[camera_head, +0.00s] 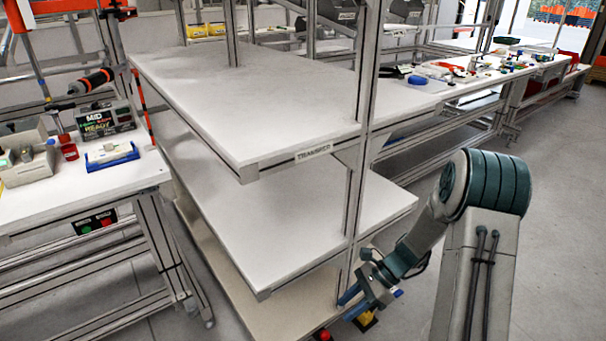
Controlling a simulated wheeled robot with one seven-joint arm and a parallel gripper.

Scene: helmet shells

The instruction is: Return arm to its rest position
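My arm reaches up at the right and bends down to the left. My gripper (346,305) hangs low beside the front right post of the shelf rack (300,158), pointing left and down. Its two blue fingers look apart, with nothing seen between them. The fingertips overlap the lowest shelf in the picture; I cannot tell if they touch it. No helmet shell is visible.
The rack's upper shelf (250,95) and middle shelf (300,215) are bare. A workbench (75,205) with tools stands at the left. A long table (400,105) with small items runs behind. Open grey floor (560,200) lies at the right. Red and yellow parts show below my gripper.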

